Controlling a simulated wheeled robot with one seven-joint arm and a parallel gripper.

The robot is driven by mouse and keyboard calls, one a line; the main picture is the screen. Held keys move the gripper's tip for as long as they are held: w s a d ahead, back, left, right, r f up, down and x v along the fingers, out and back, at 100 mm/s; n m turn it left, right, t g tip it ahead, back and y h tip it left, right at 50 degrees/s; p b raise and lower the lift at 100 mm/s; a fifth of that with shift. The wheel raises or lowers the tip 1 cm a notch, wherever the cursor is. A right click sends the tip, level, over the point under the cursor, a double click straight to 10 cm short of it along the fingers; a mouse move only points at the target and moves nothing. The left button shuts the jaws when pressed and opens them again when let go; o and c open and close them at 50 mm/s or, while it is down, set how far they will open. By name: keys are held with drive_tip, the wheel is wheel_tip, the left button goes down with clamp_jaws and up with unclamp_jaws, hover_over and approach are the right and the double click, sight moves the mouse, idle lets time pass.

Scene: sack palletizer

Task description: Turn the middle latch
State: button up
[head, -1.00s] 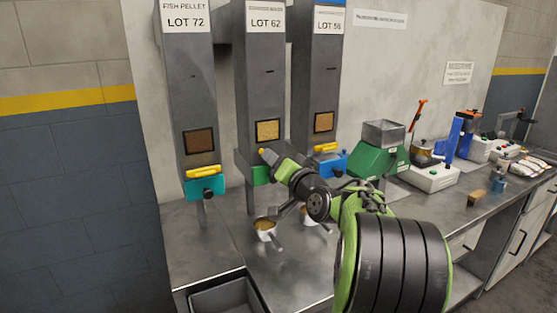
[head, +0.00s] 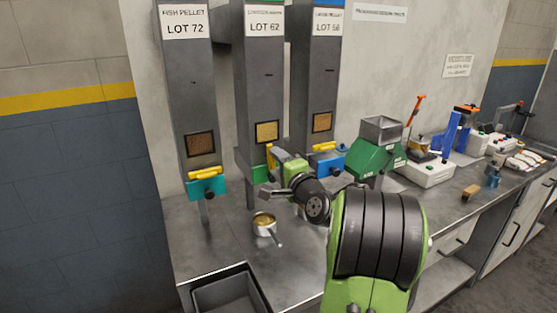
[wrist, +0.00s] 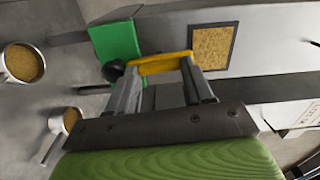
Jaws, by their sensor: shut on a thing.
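The middle latch is a yellow bar on the green valve block (head: 260,174) under the middle hopper (head: 262,90), marked LOT 62. In the head view my gripper (head: 274,160) is at this block and hides most of the latch. In the wrist view the yellow latch (wrist: 160,64) lies across my fingertips (wrist: 160,77), which are shut on it. The green block (wrist: 118,45) and a dark round knob are beside it. The latch looks steeply tilted in the head view; its exact angle is hard to tell.
Yellow latches sit on the left teal block (head: 206,188) and the right blue block (head: 326,162). A scoop of grain (head: 264,224) stands below the middle hopper, another is mostly hidden by my arm. A grey bin (head: 225,293) is at front left. A green machine (head: 378,155) stands right.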

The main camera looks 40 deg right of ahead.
drive_tip(key=shift+m, duration=0.5)
drive_tip(key=o, duration=1)
drive_tip(key=shift+o, duration=0.2)
drive_tip(key=shift+f, duration=0.1)
